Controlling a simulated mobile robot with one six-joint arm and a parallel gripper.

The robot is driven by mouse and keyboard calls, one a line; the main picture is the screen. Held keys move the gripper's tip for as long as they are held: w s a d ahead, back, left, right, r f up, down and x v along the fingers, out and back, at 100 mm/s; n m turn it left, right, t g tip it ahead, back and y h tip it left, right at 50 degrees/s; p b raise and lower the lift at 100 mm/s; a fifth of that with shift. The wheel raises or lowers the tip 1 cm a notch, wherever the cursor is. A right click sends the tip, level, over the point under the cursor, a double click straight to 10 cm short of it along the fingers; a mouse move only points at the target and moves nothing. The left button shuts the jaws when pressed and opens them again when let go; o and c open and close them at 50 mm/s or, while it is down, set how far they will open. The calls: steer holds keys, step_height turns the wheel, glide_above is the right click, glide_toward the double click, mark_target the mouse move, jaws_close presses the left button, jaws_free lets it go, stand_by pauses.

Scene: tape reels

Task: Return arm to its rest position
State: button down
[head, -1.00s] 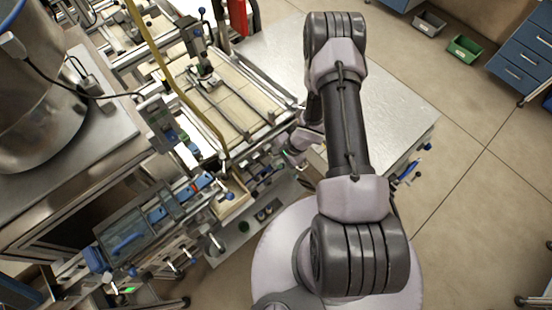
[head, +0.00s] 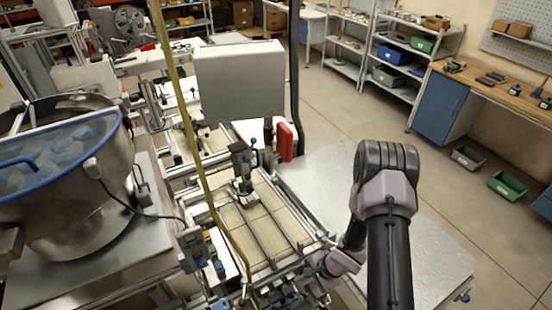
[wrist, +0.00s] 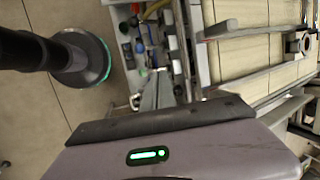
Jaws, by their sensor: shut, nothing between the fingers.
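My arm (head: 388,215) rises at the right of the head view, with its dark elbow joint in front of the metal table. Its pale wrist part (head: 340,262) shows low beside the conveyor frame; the fingers cannot be made out there. In the wrist view, my gripper (wrist: 158,88) shows its grey fingers together, beyond the pale housing with a green light. Nothing is held between them.
A bare metal table (head: 430,240) stands right of the conveyor frame (head: 262,222). A large metal bowl (head: 85,210) with a blue rim is at left. A yellow cable (head: 187,130) hangs across the machine. Green (head: 508,184) and grey bins lie on open floor at right.

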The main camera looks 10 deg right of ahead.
steer(key=w+d+r+n+t+h+b, duration=0.2)
steer(key=w+d+r+h+b, duration=0.1)
steer(key=w+d+b, duration=0.5)
step_height(320, 180, up, 8)
steer(key=s+a+n+h+b, duration=0.2)
steer(key=h+b, duration=0.1)
steer(key=b, duration=0.8)
steer(key=s+a+n+y+b, duration=0.2)
steer(key=s+a+b, duration=0.5)
steer(key=s, duration=0.2)
steer(key=s+a+r+n+t+y+b, duration=0.1)
steer(key=s+a+n+y+b, duration=0.1)
steer(key=s+a+b, duration=0.4)
steer(key=s+n+b, duration=0.1)
steer(key=s+b, duration=0.1)
steer(key=s, duration=0.2)
steer(key=shift+s+a+b, duration=0.25)
steer(key=shift+a+b, duration=0.05)
steer(key=shift+a, duration=0.1)
